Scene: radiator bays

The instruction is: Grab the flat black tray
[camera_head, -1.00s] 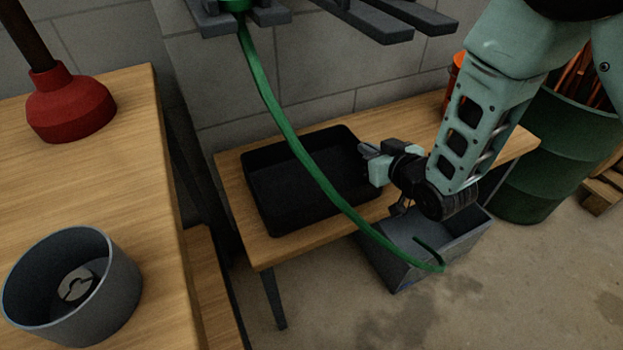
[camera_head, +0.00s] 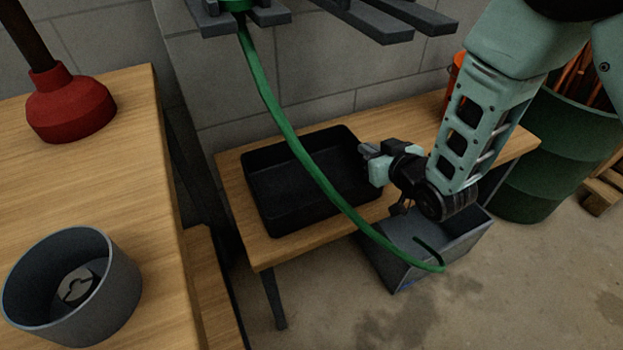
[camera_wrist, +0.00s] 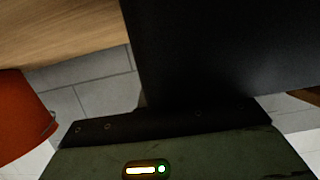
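The flat black tray (camera_head: 268,200) is an open, shallow rectangular box lying on a low wooden bench. Its right side is at my gripper (camera_head: 366,151). My gripper's fingertips are drawn together at the tray's right rim and appear shut on it; the contact itself is small and partly hidden. In the wrist view the tray's dark surface (camera_wrist: 230,45) fills the upper right, close to the gripper body. A green hose crosses in front of the tray.
The green hose (camera_head: 290,133) hangs from above and curves past the bench (camera_head: 262,252). A grey bin (camera_head: 398,272) stands below my gripper. A green barrel (camera_head: 545,165) is at right. A plunger (camera_head: 68,105) and a grey pot (camera_head: 105,300) stand on the left table.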

